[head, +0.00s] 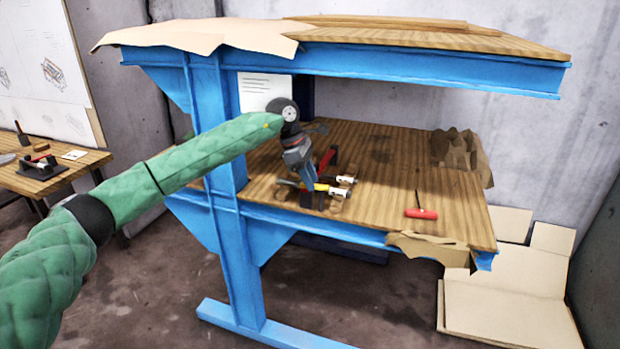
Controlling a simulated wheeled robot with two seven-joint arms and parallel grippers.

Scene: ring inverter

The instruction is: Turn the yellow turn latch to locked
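The yellow turn latch (328,188) is a small yellow lever on a dark fixture on the wooden shelf of the blue workbench. A red lever (328,161) stands just behind it, and pale metal cylinders (346,180) show at its right. My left gripper (311,182) points down at the latch's left end, very close to it or touching it. I cannot tell if it holds the latch. Its fingers are small and overlap the fixture, so their opening is unclear. The left end of the latch is partly hidden. My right gripper is not in view.
A screwdriver with a red handle (421,213) lies on the shelf at right. Torn brown cardboard (458,150) is at the shelf's right end. The upper wooden top (420,36) and blue post (222,160) enclose the work space. A side table (60,172) stands at left.

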